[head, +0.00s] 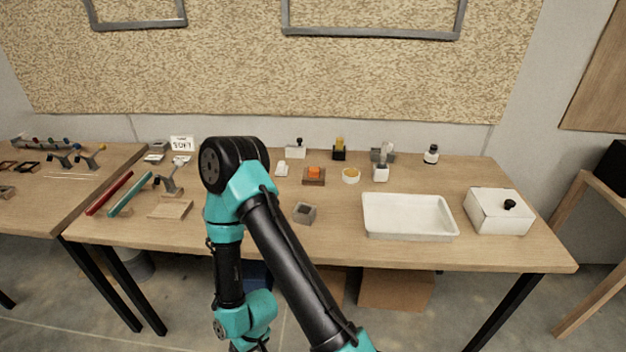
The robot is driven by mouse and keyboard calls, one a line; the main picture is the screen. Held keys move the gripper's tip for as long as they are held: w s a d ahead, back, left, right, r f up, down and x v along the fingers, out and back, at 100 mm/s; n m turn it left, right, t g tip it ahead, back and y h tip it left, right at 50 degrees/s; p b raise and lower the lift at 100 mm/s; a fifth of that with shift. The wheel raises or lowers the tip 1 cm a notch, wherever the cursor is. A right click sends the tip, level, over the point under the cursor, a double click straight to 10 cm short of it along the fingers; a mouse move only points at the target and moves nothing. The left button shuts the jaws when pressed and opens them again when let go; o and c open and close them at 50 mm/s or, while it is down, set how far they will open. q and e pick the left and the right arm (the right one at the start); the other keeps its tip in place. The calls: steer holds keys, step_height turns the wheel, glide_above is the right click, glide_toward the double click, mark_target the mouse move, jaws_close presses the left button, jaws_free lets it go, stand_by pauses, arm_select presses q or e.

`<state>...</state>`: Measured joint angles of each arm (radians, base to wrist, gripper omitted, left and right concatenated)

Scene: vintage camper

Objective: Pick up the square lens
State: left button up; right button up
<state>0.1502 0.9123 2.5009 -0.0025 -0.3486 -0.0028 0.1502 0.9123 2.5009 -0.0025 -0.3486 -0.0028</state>
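I cannot pick out the square lens with certainty. A small grey square piece with a dark recessed top (304,213) sits on the wooden table near its front edge, just right of my raised arm. An orange block on a brown square base (314,176) stands behind it. Small dark frame-like pieces (25,167) lie on the left table, too small to make out. One of my arms rises from the bottom centre, bends above the table and folds back down. Neither gripper shows, and my arm hides part of the table's middle left.
A white tray (368,226) and a white box with a black knob (497,212) stand on the right. A red bar (109,193) and a teal bar (131,194) lie on the left, beside a wooden block (170,210). Several small containers line the back.

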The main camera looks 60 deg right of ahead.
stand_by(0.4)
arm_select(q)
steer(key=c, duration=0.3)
